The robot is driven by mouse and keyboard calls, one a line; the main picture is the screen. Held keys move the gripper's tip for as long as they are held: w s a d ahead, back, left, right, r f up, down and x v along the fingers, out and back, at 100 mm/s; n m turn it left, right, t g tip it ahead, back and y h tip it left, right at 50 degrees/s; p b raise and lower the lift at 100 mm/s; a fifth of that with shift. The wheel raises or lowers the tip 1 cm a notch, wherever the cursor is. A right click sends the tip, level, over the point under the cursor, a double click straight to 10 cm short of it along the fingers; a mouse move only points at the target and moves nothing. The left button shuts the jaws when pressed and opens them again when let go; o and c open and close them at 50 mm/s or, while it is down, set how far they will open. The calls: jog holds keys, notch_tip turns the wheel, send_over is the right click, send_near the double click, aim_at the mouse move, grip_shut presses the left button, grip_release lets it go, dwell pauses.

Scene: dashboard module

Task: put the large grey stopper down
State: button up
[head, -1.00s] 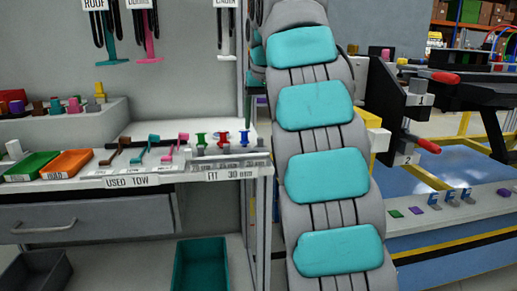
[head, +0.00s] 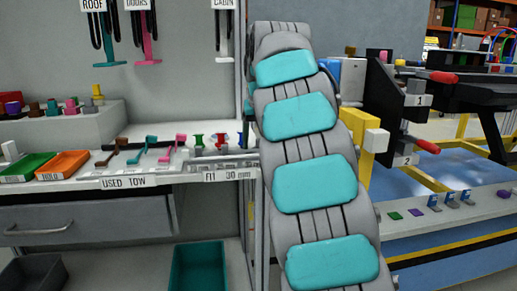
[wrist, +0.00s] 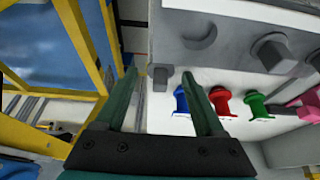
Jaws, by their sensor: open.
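In the wrist view my gripper (wrist: 160,74) is open, its two green fingers apart. A small grey block-like piece (wrist: 160,78) shows between the fingertips, beside the blue spool; neither finger clearly touches it. A grey rack (wrist: 175,22) has an empty round recess and larger grey stoppers (wrist: 272,53) standing on its right part. I cannot tell which grey piece is the large stopper. In the head view grey stoppers (head: 198,151) stand at the shelf edge, and my arm hides the gripper and the rack's right end.
Blue (wrist: 181,100), red (wrist: 222,101) and green (wrist: 257,104) spools stand close to the fingers. Orange (head: 62,165) and green (head: 27,167) trays lie on the shelf's left. A yellow frame (wrist: 80,40) is left of the gripper in the wrist view.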

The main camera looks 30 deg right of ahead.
grip_shut()
dwell(0.5)
